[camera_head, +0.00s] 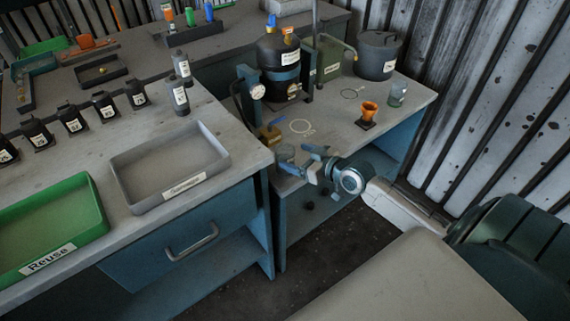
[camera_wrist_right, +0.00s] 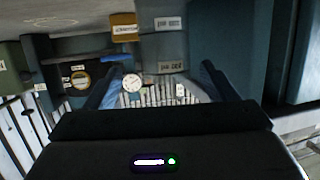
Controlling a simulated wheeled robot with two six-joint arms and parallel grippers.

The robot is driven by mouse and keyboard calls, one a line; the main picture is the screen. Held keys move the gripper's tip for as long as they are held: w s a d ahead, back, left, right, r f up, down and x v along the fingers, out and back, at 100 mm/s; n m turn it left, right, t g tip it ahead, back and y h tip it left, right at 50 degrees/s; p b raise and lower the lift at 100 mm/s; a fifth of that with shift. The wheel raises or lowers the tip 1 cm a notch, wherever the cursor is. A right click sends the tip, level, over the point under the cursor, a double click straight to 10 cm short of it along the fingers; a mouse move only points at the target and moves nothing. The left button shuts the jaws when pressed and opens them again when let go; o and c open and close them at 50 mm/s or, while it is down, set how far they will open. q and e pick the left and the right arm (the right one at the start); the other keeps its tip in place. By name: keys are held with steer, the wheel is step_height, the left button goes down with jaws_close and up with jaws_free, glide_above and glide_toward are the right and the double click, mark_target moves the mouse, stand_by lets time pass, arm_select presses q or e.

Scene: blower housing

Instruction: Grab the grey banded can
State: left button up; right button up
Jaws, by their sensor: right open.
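A small grey can (camera_head: 284,153) stands near the front left edge of the right-hand bench; its band is too small to make out. My right gripper (camera_head: 299,161) is just in front and to the right of it, fingers apart and apparently empty. In the right wrist view, its two blue fingers (camera_wrist_right: 160,78) are spread, and a grey labelled shape (camera_wrist_right: 160,45), which may be the can, shows beyond and between them. I cannot tell whether the fingers touch it. My left gripper is out of view.
A brass block (camera_head: 268,135) stands behind the can. A dark blower-like vessel (camera_head: 279,62) with a gauge (camera_head: 257,92) is farther back. An orange cup (camera_head: 369,110), a glass jar (camera_head: 397,94) and a grey lidded pot (camera_head: 378,56) stand right. A grey tray (camera_head: 126,171) is left.

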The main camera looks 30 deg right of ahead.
steer(key=x, duration=0.5)
steer(key=shift+s+a+f, duration=0.15)
steer(key=shift+a+f, duration=0.1)
steer(key=shift+a, duration=0.05)
steer(key=c, duration=1.1)
